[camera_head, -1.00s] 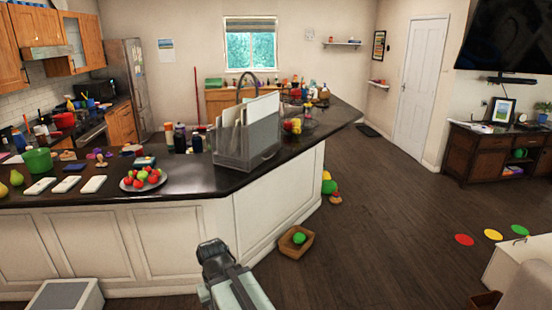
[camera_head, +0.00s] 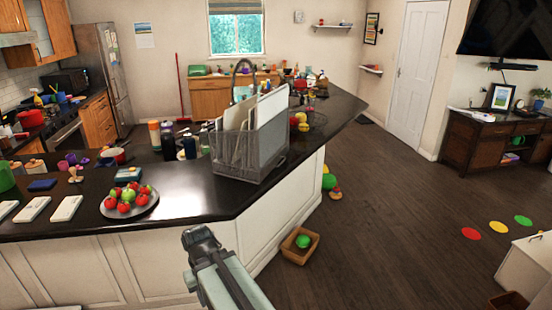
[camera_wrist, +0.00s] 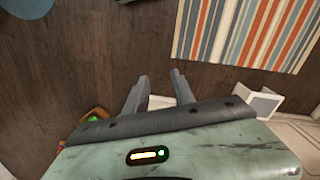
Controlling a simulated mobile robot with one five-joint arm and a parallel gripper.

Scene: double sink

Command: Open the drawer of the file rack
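The file rack (camera_head: 240,157) is a grey mesh holder on the dark countertop, near its corner, with white and beige papers or folders upright in it. I cannot clearly make out its drawer. My gripper (camera_head: 200,238) is in front of the white counter panels, below and to the left of the rack in the picture and well apart from it. In the wrist view my gripper (camera_wrist: 160,85) shows two grey fingers spread apart with only floor between them. The rack is not in the wrist view.
A plate of red and green fruit (camera_head: 130,204) stands left of the rack, and bottles (camera_head: 168,145) stand behind it. A wooden box (camera_head: 299,246) with a green ball lies on the floor by the counter. The floor to the right is mostly free.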

